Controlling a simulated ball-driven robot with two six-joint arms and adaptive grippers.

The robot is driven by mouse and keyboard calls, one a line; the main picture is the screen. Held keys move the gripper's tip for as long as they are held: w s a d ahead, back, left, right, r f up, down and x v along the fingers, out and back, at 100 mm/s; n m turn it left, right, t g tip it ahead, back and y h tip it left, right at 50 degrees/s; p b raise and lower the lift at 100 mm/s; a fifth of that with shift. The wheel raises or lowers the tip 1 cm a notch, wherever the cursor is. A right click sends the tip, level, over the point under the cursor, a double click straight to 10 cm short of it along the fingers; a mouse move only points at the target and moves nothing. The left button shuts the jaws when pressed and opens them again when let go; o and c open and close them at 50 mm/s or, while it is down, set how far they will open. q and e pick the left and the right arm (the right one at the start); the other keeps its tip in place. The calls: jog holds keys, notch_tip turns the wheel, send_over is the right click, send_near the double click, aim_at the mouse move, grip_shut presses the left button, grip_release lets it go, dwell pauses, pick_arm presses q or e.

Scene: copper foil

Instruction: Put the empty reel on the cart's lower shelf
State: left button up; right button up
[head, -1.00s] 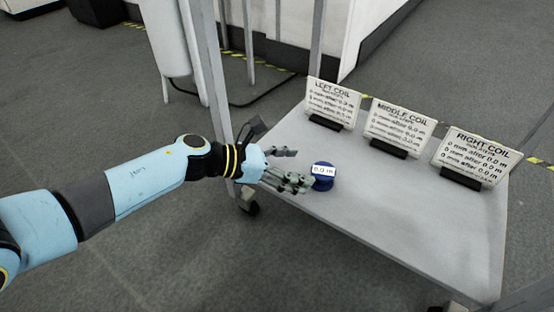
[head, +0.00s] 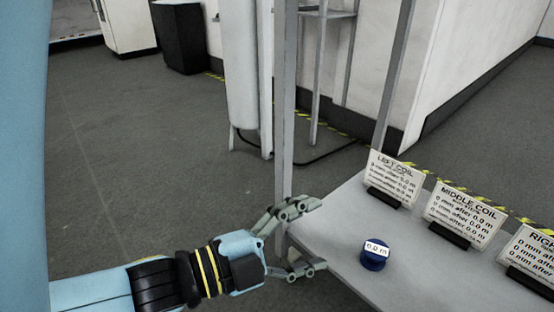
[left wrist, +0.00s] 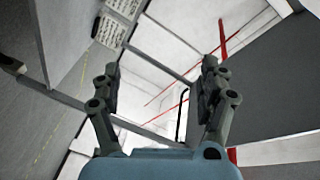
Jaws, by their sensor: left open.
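The empty reel (head: 375,255) is a small blue spool with a white label reading "0.0 m". It stands on the cart's grey shelf (head: 335,225), near the shelf's left front part, in the head view. My left gripper (head: 308,236) is open and empty at the shelf's left edge, to the left of the reel and apart from it. In the left wrist view the two fingers (left wrist: 160,85) are spread with nothing between them, and the reel does not show. My right gripper is not in view.
Sign cards for the left coil (head: 394,178), middle coil (head: 464,215) and right coil (head: 530,258) stand along the shelf's back edge. A cart post (head: 284,110) rises close beside my left gripper. A white cylindrical tank (head: 243,75) stands behind on open grey floor.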

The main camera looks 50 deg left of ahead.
pick_arm(q)
jog(key=s+a+r+n+y, duration=0.2)
jog(key=s+r+n+y, duration=0.1)
jog(key=n, duration=1)
jog(key=shift+s+a+r+y, duration=0.3)
jog(key=shift+s+y, duration=0.2)
jog(key=shift+s, duration=0.3)
